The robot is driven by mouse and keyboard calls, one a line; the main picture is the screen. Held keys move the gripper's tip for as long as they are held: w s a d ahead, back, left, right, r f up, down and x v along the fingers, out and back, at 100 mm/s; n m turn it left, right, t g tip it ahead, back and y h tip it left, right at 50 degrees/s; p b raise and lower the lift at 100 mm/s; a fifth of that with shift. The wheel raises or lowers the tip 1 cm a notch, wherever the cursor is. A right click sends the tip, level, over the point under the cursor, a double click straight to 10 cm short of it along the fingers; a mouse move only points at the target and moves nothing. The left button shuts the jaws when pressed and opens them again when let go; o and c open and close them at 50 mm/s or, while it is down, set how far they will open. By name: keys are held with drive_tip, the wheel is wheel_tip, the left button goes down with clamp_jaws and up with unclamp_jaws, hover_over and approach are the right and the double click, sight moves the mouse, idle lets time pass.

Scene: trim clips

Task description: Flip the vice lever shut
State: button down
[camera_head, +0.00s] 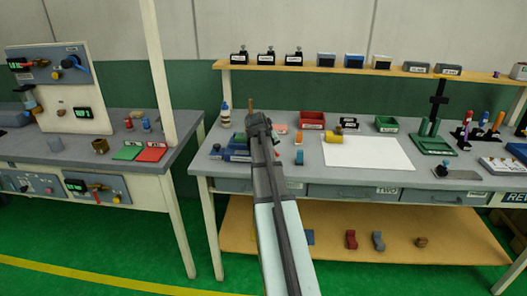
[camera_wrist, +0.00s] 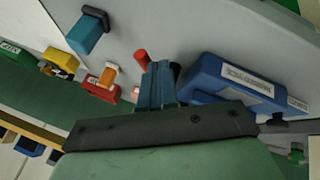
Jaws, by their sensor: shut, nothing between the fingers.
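A blue block with a white label, which looks like the vice (camera_wrist: 228,82), lies just right of my fingers in the wrist view. In the head view a blue labelled body (camera_head: 237,155) sits on the bench left of my arm, partly hidden by it. My gripper (camera_wrist: 158,82) is shut and empty, close beside the blue block. A red rod end (camera_wrist: 142,57) shows just left of the fingertips, and a darker red end (camera_wrist: 175,69) just right; either may belong to the lever, but the fingers hide how they join. In the head view my gripper (camera_head: 257,120) is over the bench's back left.
A red bin (camera_head: 312,120) and green bin (camera_head: 387,124) stand at the bench's back. A small blue block (camera_head: 299,157) stands right of my arm. A white bottle (camera_head: 225,115) stands at the left.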

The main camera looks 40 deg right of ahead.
drive_tip(key=d+n+t, duration=0.1)
drive_tip(key=s+d+n+y, duration=0.1)
drive_tip(key=d+n, duration=0.1)
drive_tip(key=shift+s+n+t, duration=0.2)
drive_tip(key=shift+n+t, duration=0.1)
drive_tip(key=shift+t, duration=0.1)
drive_tip(key=d+n+t+y, duration=0.1)
drive_tip(key=d+n, duration=0.1)
drive_tip(key=n, duration=0.1)
drive_tip(key=shift+d+y, duration=0.1)
drive_tip(key=shift+y, duration=0.2)
drive_tip(key=shift+d, duration=0.7)
drive_tip(key=shift+s, duration=0.1)
drive_tip(key=a, duration=0.1)
drive_tip(key=s+a, duration=0.1)
drive_tip(key=a, duration=0.1)
drive_tip(key=s+a, duration=0.1)
drive_tip(key=shift+a+r, duration=0.2)
drive_tip(key=shift+r, duration=0.2)
drive_tip(key=d+v, duration=0.1)
drive_tip(key=v, duration=0.8)
drive_tip(key=shift+s+r, duration=0.15)
drive_tip(key=shift+r, duration=0.3)
drive_tip(key=shift+a, duration=0.1)
